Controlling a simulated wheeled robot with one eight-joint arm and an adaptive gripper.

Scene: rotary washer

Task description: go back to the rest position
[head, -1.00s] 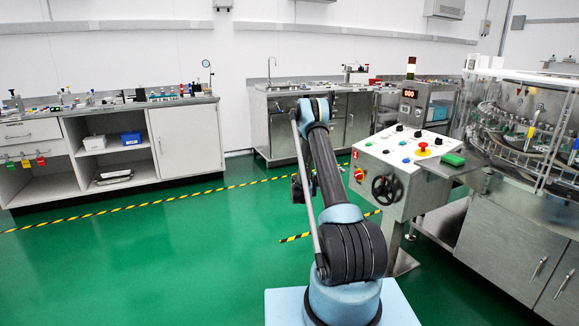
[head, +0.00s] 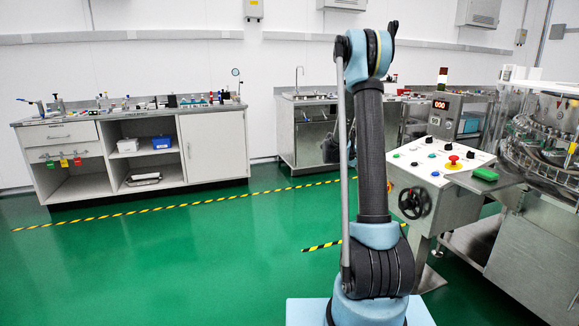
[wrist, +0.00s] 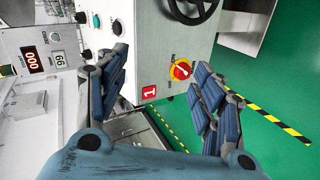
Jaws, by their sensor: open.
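My gripper (wrist: 160,78) is open in the wrist view, with its two blue fingers spread apart and nothing between them. Beyond the fingers is the side of the control panel with a red and yellow rotary switch (wrist: 181,70). In the head view my arm stands nearly upright in front of the control panel (head: 440,165). The gripper itself is mostly hidden behind the arm there.
The rotary washer (head: 545,145) stands at right. A workbench (head: 215,140) is at left. Green floor between is clear.

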